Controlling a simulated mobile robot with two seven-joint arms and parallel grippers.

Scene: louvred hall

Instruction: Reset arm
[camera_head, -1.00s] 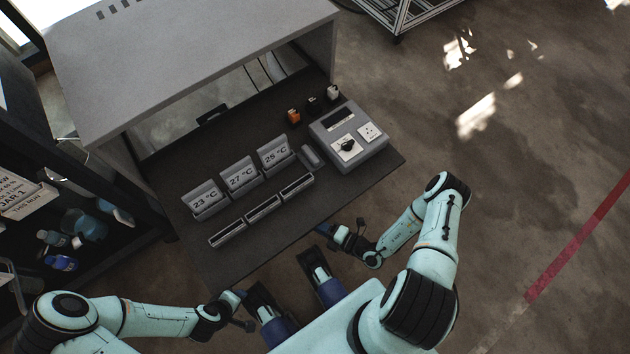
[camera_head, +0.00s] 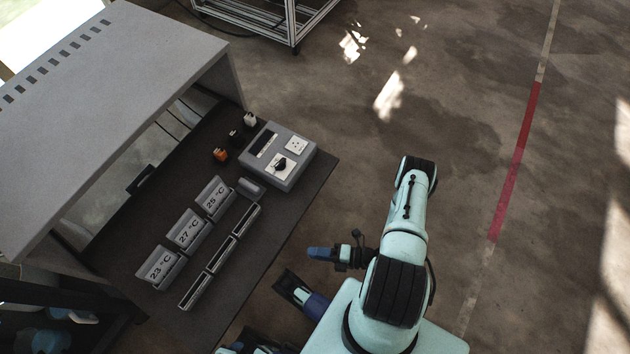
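My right gripper (camera_head: 322,254) is at the lower middle of the head view, beyond the bench's front right edge. Its blue fingertip points left and it holds nothing that I can see; whether its fingers are parted cannot be made out. My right arm (camera_head: 410,215) is folded, with its elbow up and its forearm hidden behind the upper links.
A metal frame (camera_head: 290,20) stands behind. The concrete floor (camera_head: 470,130) on the right is clear.

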